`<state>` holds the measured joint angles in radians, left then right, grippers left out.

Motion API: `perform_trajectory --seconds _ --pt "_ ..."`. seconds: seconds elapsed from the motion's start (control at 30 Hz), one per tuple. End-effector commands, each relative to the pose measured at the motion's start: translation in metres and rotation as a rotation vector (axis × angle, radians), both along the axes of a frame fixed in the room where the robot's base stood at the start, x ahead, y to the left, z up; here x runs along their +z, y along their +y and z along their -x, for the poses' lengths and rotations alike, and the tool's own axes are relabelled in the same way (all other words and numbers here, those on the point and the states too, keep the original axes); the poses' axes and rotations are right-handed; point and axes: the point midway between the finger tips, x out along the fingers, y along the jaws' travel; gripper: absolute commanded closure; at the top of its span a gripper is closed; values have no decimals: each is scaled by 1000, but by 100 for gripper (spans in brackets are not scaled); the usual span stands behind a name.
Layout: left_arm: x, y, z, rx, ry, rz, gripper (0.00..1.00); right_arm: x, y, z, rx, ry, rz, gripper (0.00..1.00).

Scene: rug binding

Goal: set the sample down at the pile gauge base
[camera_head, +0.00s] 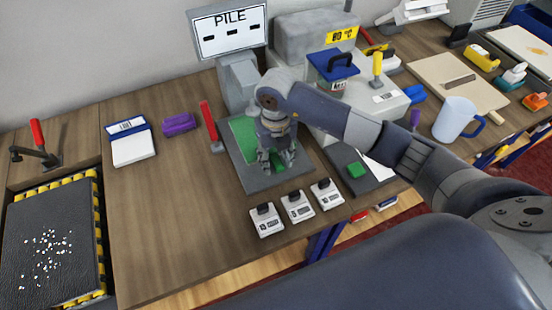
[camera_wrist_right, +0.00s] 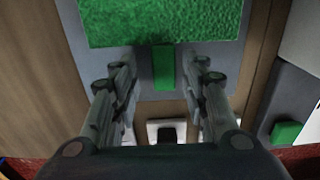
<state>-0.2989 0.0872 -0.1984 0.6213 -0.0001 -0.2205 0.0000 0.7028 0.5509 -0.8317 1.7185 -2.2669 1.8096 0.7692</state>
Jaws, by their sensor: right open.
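The green sample (camera_head: 242,132) lies on the grey pile gauge base (camera_head: 257,182), under the display marked PILE (camera_head: 229,30). In the right wrist view the sample (camera_wrist_right: 160,22) is a textured green slab with a narrow green tab (camera_wrist_right: 163,68) pointing toward my gripper. My right gripper (camera_head: 277,160) is over the base and partly hides the sample. In the wrist view its fingers (camera_wrist_right: 162,80) stand apart on either side of the tab, with gaps showing; nothing is gripped. My left gripper is out of view.
Several small white blocks with dark tops (camera_head: 297,206) stand at the table's front edge. A red-handled tool (camera_head: 211,126) is left of the base. A dark plate with a green block (camera_head: 356,170) is right. A purple block (camera_head: 179,123) and white-blue box (camera_head: 131,146) lie left; the table front-left is clear.

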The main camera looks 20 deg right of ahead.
Motion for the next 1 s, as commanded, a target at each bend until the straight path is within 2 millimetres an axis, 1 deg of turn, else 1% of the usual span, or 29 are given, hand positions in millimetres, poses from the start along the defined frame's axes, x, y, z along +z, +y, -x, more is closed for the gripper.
perform_trajectory --seconds 0.17,0.33,0.4,0.5,0.7,1.0 --pt "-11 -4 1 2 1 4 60 29 0 -2 1 -8 -1 59" --pt "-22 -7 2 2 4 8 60 69 0 -2 2 -9 0 59" --pt "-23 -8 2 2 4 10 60 83 0 -2 1 -7 0 59" --pt "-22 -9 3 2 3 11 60 99 -1 -1 1 -5 1 59" --pt "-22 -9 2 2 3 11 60 112 0 -1 0 -2 0 59" --pt "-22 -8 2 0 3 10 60 114 0 0 0 0 -1 59"
